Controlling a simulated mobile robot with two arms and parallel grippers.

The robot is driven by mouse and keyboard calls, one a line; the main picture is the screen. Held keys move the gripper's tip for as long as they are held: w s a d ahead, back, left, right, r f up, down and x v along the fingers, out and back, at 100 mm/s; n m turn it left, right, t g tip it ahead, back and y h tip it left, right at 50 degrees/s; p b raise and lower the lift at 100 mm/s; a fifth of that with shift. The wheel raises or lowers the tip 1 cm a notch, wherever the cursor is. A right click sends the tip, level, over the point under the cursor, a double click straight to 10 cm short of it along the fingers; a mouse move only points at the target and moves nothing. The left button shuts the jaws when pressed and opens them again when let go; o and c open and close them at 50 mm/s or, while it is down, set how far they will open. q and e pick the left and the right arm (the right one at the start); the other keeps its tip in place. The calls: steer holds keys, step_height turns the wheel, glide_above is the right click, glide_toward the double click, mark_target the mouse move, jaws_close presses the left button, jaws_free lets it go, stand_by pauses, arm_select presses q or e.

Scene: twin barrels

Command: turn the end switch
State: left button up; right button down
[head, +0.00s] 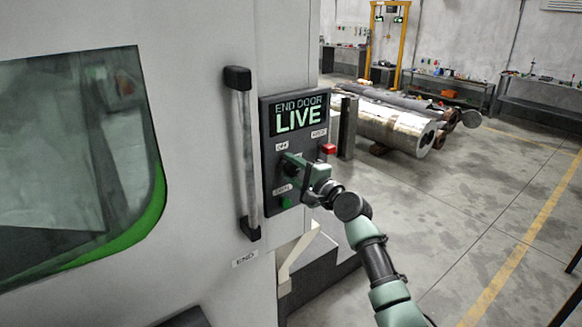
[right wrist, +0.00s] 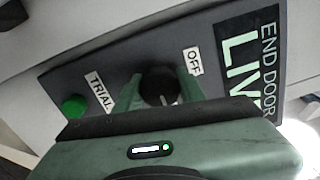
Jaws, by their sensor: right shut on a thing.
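The end switch is a round black knob (right wrist: 158,84) on the dark control panel (head: 268,165). My right gripper (right wrist: 162,92) is shut on the knob, one green finger on each side. In the head view my right gripper (head: 288,167) is at the panel and hides the knob. The panel's display (head: 299,114) reads END DOOR LIVE. My left gripper is not in view.
A green button (head: 286,202) is below the gripper and a red button (head: 328,149) is to its right. A vertical door handle (head: 243,150) stands just left of the panel.

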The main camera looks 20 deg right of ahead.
mark_target(295, 171)
steer(key=c, duration=0.9)
jaws_free()
steer(key=shift+o, duration=0.2)
steer(key=shift+s+f, duration=0.1)
steer(key=b+v, duration=0.2)
steer(key=v, duration=0.4)
steer(key=shift+s+d+f, duration=0.1)
steer(key=shift+s+d, duration=0.15)
steer(key=shift+s, duration=0.1)
steer(key=shift+s+d, duration=0.15)
steer(key=shift+s, duration=0.25)
